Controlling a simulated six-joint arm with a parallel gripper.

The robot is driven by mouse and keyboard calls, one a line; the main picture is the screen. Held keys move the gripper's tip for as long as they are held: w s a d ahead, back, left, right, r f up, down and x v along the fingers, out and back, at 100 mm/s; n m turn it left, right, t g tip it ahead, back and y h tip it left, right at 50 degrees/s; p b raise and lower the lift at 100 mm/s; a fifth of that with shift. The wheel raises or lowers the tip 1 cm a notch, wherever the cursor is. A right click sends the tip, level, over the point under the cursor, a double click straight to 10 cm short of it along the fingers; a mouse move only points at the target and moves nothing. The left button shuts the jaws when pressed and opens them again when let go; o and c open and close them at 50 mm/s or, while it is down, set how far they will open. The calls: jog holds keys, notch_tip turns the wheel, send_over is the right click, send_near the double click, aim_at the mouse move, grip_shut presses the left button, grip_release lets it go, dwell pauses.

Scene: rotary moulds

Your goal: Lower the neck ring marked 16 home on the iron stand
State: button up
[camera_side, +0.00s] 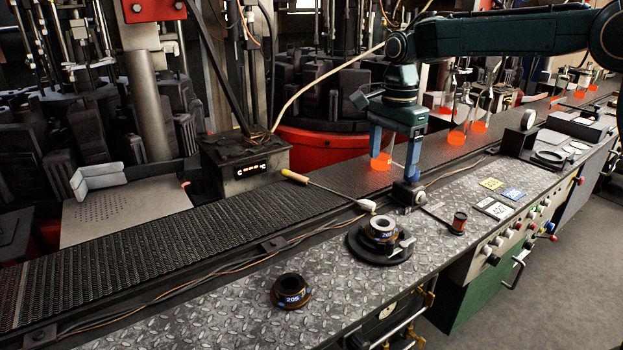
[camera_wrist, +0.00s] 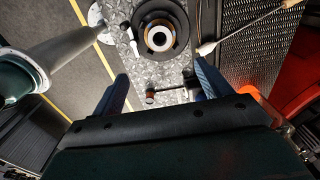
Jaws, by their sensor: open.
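In the side view a dark round stand (camera_side: 360,250) sits on the diamond-plate bench. A ring with a bright metal top (camera_side: 382,228) is on it, with small figures I read as about 208. A second, dark ring (camera_side: 291,290) rests on the bench to the left, its figures like 205. I cannot make out a 16 on either. My gripper (camera_side: 392,168) is open, above and behind the stand, apart from both rings. In the wrist view the open fingers (camera_wrist: 161,71) point toward the stand (camera_wrist: 138,18) and its ring (camera_wrist: 158,38), with nothing held.
A small copper-coloured spool (camera_side: 459,220) and a light-tipped swab (camera_side: 366,205) lie near the stand. A conveyor (camera_side: 200,235) runs behind, carrying glowing bottles (camera_side: 458,137). Cards (camera_side: 493,208) lie right. Bench plate between the rings is clear.

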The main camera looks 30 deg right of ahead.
notch_tip(320, 180, up, 5)
jog(key=shift+r, duration=0.1)
dwell(0.7)
jog(key=s+r+n+t, duration=0.3)
jog(key=s+n, duration=0.6)
jog(key=s, duration=0.8)
jog(key=s+f+n+t, duration=0.1)
jog(key=s+f+n, duration=0.2)
jog(key=s, duration=0.3)
jog(key=s+f+n+t, duration=0.1)
jog(key=s+f+n, duration=0.3)
jog(key=s+n, duration=0.2)
jog(key=shift+s+t, duration=0.3)
jog(key=shift+s, duration=0.25)
jog(key=shift+c, duration=0.5)
